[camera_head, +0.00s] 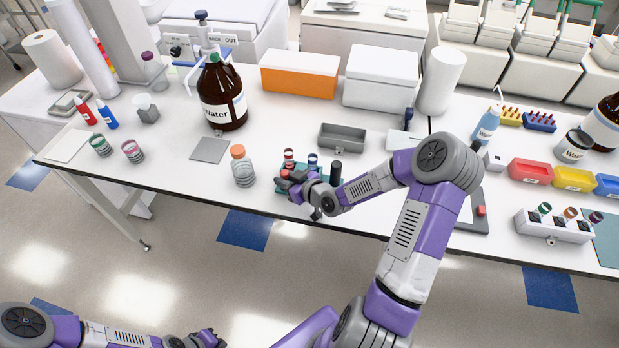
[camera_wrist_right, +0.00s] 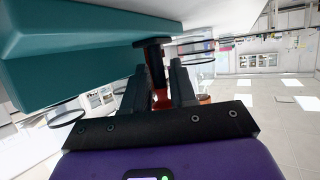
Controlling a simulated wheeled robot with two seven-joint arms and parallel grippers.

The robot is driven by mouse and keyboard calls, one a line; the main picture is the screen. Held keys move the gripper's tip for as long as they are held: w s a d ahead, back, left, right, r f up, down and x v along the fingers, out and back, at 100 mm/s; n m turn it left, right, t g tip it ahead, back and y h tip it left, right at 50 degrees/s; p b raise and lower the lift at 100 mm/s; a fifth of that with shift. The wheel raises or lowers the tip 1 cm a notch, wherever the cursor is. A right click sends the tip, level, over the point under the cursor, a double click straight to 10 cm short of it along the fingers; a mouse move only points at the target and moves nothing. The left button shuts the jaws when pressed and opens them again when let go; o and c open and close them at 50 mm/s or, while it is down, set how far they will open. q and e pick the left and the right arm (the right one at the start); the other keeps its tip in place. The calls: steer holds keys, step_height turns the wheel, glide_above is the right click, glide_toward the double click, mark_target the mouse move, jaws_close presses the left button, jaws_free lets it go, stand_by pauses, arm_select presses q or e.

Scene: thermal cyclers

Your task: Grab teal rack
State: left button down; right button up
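The teal rack (camera_head: 285,184) lies near the front edge of the white table in the head view, partly hidden by my right gripper. Red-capped and blue-capped vials stand at it. In the right wrist view the teal rack (camera_wrist_right: 80,55) fills the upper left, very close to the fingers. My right gripper (camera_head: 292,180) is at the rack; in its wrist view the two dark fingers (camera_wrist_right: 158,85) stand apart with a dark and red piece between or just beyond them. Whether they touch it is unclear. My left gripper (camera_head: 212,340) is low in the head view, away from the table.
An orange-capped bottle (camera_head: 242,166) stands just left of the rack. A grey tray (camera_head: 342,138) lies behind it, and a black cylinder (camera_head: 336,173) stands to its right. A brown water bottle (camera_head: 222,95) is farther back left. The front table edge is close.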

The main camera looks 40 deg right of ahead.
jaws_close()
